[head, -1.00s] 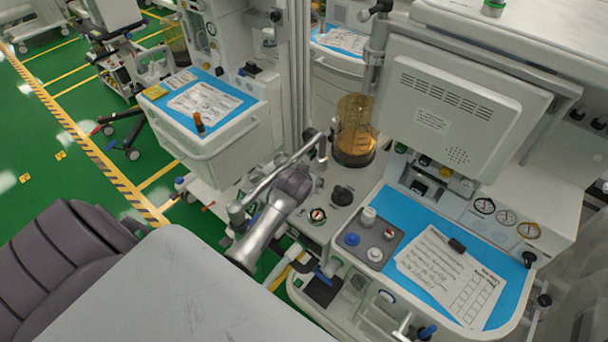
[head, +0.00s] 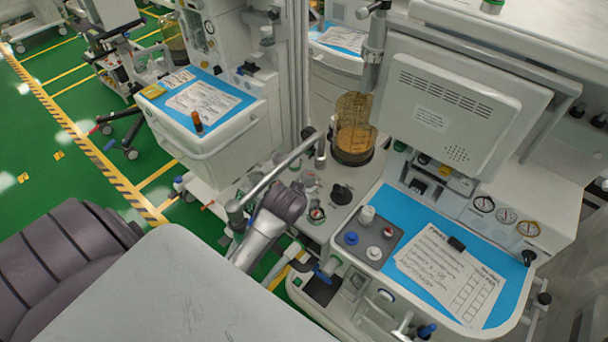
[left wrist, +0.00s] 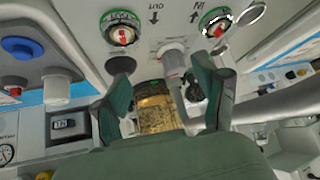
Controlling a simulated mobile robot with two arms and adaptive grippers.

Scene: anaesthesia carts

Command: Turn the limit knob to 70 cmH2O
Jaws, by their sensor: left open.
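A black knob (head: 342,194) stands on the pale panel of the anaesthesia machine, right of my left gripper (head: 288,198). In the left wrist view, a grey-white knob (left wrist: 173,62) shows between the two green fingers of my left gripper (left wrist: 165,74), which are open and apart from it. A dark round knob (left wrist: 121,65) is just beyond the left fingertip. No readable scale shows, so I cannot tell which knob is the limit knob or its setting. My right gripper is not in view.
Red-and-green dials (left wrist: 120,32) (left wrist: 215,22) flank the grey-white knob. An amber canister (head: 354,140) stands behind the panel. A tray with blue and white knobs (head: 372,236) and a paper sheet (head: 450,270) lie right.

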